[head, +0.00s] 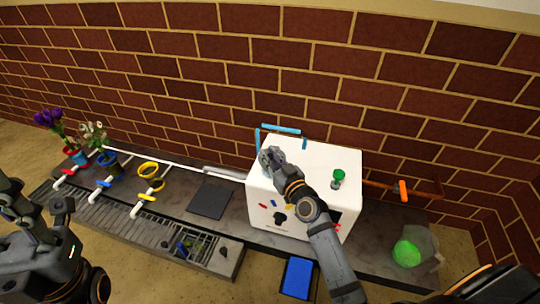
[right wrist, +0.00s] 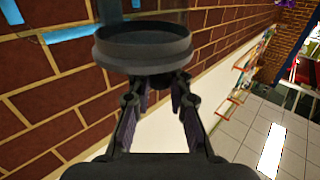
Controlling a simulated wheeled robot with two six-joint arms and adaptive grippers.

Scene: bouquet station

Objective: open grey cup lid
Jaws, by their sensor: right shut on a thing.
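The grey cup lid (right wrist: 145,48) is a round, dark grey cap with a raised rim. It fills the upper middle of the right wrist view, at the tips of my right gripper (right wrist: 157,82). The fingers are closed on a small part at its near side. Something dark and translucent shows just beyond the lid; I cannot tell whether lid and cup touch. In the head view my right gripper (head: 270,158) is over the back left corner of the white box (head: 315,160) and largely hides the lid. My left gripper (head: 62,208) is at the far left, its jaw opening unclear.
A green-topped item (head: 338,176) stands on the box, and a blue bar (head: 281,128) rises behind it. Pipes with coloured handles (head: 148,197) and a dark pad (head: 210,200) lie left. A blue tray (head: 297,278) is in front; a clear container (head: 422,240) with something green stands right.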

